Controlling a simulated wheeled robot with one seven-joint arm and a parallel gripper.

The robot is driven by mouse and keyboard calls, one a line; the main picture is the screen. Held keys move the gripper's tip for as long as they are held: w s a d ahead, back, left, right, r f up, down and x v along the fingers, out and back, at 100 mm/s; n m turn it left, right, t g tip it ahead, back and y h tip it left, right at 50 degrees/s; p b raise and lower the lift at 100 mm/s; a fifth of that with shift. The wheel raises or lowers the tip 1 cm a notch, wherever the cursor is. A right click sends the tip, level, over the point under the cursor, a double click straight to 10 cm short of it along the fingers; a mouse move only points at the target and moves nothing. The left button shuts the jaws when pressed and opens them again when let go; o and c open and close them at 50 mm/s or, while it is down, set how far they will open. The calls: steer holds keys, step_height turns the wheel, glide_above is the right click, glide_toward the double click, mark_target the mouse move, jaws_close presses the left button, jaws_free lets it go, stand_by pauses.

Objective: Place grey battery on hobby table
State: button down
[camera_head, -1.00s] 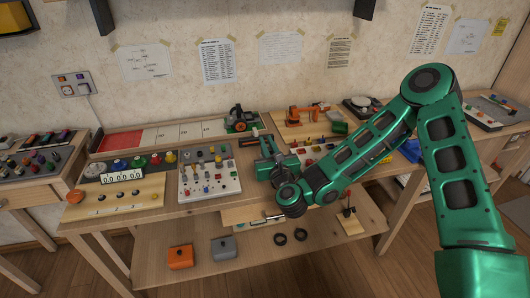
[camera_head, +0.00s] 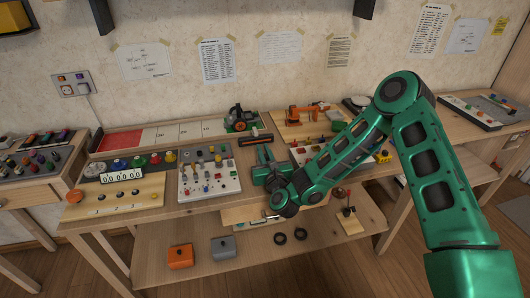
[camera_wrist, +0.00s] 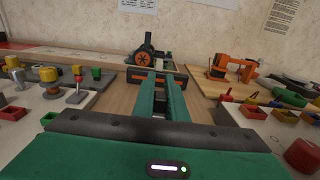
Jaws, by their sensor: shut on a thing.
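My gripper (camera_head: 265,153) is over the middle of the hobby table (camera_head: 215,207), its two green fingers pointing toward the wall. In the wrist view my gripper (camera_wrist: 163,82) has its fingers close together with a narrow dark gap between them. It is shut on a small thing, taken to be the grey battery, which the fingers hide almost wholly. I cannot tell whether it touches the tabletop.
A grey-white board with several knobs (camera_head: 209,175) is left of the gripper. A black-and-orange model (camera_head: 239,120) stands behind, and an orange model arm (camera_head: 304,115) on a wooden board at right. Grey (camera_head: 223,248) and orange (camera_head: 180,257) boxes sit on the lower shelf.

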steer(key=shift+f, duration=0.6)
steer(key=c, duration=1.8)
jaws_free()
steer(key=shift+o, duration=0.2)
steer(key=shift+r, duration=0.15)
steer(key=shift+r, duration=0.5)
steer(key=v, duration=1.2)
